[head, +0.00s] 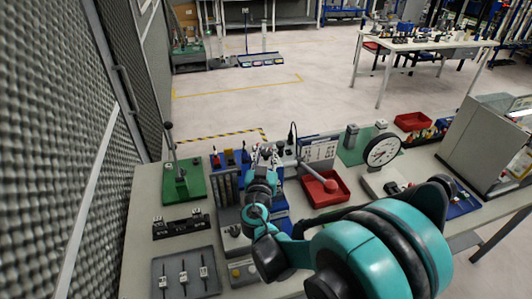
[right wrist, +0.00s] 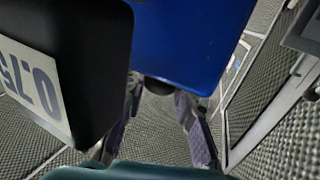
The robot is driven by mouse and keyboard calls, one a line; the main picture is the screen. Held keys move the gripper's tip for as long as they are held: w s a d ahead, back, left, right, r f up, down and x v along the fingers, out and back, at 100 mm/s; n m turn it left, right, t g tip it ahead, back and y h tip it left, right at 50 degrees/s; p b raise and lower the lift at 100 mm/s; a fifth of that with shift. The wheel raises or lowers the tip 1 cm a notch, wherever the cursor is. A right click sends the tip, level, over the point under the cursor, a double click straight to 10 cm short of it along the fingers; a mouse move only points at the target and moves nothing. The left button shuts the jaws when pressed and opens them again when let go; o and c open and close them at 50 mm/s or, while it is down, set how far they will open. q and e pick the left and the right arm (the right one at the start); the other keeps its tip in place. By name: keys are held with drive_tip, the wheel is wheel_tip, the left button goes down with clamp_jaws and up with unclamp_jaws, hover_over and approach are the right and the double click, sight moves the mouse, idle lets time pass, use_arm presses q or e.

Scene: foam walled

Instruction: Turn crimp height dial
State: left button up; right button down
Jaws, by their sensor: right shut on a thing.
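My right arm reaches over the bench, and its gripper (head: 264,158) is at a blue machine (head: 279,207), which the arm partly covers. In the right wrist view the fingers (right wrist: 160,98) stand on both sides of a dark round knob (right wrist: 157,86) below the machine's blue body (right wrist: 195,40). The knob appears to be the crimp height dial, and the gripper is shut on it. Most of the knob is hidden, and no scale on it can be read. My left gripper is in neither view.
A black block (right wrist: 75,60) with a white "0.75" label is close beside the fingers. A green-based lever press (head: 182,180), a red tray (head: 325,188) and a round gauge (head: 382,150) stand on the bench. A grey textured wall (head: 60,150) is at the left.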

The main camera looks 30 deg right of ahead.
idle(0.3)
drive_tip(key=c, duration=1.2)
unclamp_jaws()
drive_tip(key=v, duration=1.2)
